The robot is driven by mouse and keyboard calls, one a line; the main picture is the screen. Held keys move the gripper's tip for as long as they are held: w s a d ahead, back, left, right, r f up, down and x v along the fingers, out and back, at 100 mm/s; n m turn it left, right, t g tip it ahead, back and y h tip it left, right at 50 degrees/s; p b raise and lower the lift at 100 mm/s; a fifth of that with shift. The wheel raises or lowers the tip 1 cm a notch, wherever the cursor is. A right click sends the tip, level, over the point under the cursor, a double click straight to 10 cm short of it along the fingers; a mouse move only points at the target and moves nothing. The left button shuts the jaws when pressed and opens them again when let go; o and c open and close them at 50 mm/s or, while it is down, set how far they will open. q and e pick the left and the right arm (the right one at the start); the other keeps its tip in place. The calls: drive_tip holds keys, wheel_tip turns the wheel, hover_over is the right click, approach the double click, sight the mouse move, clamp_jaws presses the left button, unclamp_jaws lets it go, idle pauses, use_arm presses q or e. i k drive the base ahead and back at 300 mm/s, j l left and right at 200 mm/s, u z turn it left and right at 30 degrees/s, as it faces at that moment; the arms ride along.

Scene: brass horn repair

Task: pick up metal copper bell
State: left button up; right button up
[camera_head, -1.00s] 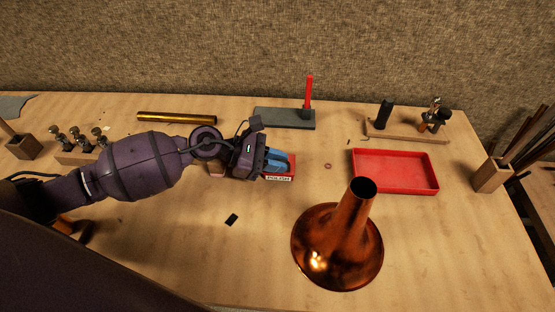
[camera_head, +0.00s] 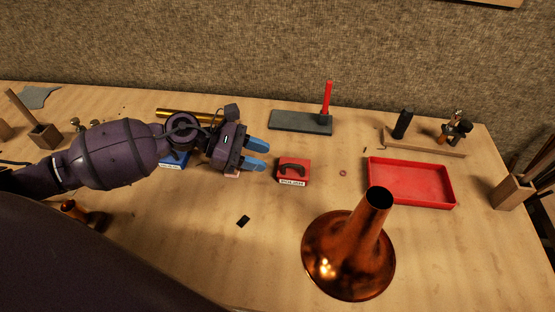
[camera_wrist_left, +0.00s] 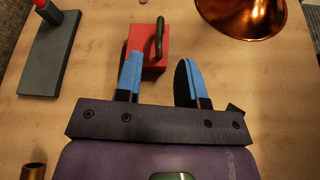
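The copper bell (camera_head: 345,255) stands on its wide flared rim at the front right of the table, narrow open end up. Part of its flare shows at the top right of the left wrist view (camera_wrist_left: 243,14). My left gripper (camera_head: 262,155) is open and empty, with two blue fingertips spread apart. It is over the table, left of and behind the bell, well apart from it. In the left wrist view its fingers (camera_wrist_left: 160,75) are apart with nothing between them. My right gripper is not in view.
A red block with a dark handle (camera_head: 293,172) sits just right of my left fingertips. A red tray (camera_head: 410,183) lies behind and right of the bell. A grey slab (camera_head: 290,122) is at the back. A small black piece (camera_head: 243,221) lies on clear table left of the bell.

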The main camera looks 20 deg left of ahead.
sight(349, 256)
drive_tip(key=k, duration=1)
